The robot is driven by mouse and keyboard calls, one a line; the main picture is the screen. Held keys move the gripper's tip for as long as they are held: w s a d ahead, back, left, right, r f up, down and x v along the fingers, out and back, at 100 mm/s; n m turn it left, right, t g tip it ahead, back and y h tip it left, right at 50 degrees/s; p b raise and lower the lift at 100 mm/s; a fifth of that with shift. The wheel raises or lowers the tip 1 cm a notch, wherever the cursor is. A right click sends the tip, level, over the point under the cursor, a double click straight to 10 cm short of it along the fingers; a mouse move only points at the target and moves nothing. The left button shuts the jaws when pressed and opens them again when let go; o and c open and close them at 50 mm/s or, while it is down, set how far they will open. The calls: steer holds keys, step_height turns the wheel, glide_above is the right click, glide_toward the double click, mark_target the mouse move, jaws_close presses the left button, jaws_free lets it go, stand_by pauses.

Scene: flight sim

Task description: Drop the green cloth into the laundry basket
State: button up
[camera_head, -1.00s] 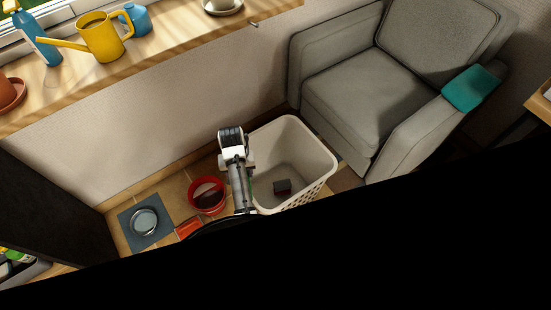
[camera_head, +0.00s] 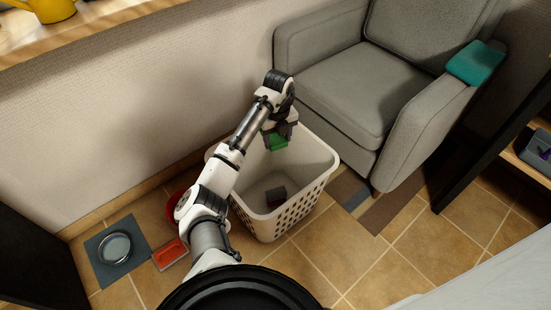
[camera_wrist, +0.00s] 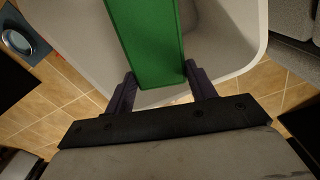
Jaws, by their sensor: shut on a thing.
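The green cloth (camera_head: 276,141) is in my gripper (camera_head: 280,134), at the far inner side of the laundry basket in the head view. In the wrist view the green cloth (camera_wrist: 150,40) is a flat folded slab between the two fingers of my gripper (camera_wrist: 160,84), which is shut on it. The white laundry basket (camera_head: 318,180) stands on the tiled floor with holes in its sides. It lies beyond and below the cloth in the wrist view (camera_wrist: 232,35).
A grey armchair (camera_head: 350,85) with a teal cloth (camera_head: 476,63) on its arm stands behind the basket to the right. A red bowl (camera_head: 174,205), a red tray (camera_head: 169,254) and a metal bowl (camera_head: 115,247) on a mat are left of it. A wall runs behind.

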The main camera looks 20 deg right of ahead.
steer(key=f+m+b, duration=0.1)
steer(key=m, duration=0.1)
steer(key=f+m+b, duration=0.1)
steer(key=m, duration=0.1)
steer(key=f+m+b, duration=0.1)
steer(key=m, duration=0.1)
steer(key=shift+s+a+f, duration=0.2)
steer(key=shift+a+f, duration=0.2)
step_height(320, 180, down, 6)
steer(key=b, duration=0.5)
steer(key=shift+r, duration=0.15)
steer(key=o, duration=1.1)
steer(key=shift+c, duration=0.2)
step_height(320, 180, up, 14)
steer(key=p, duration=0.3)
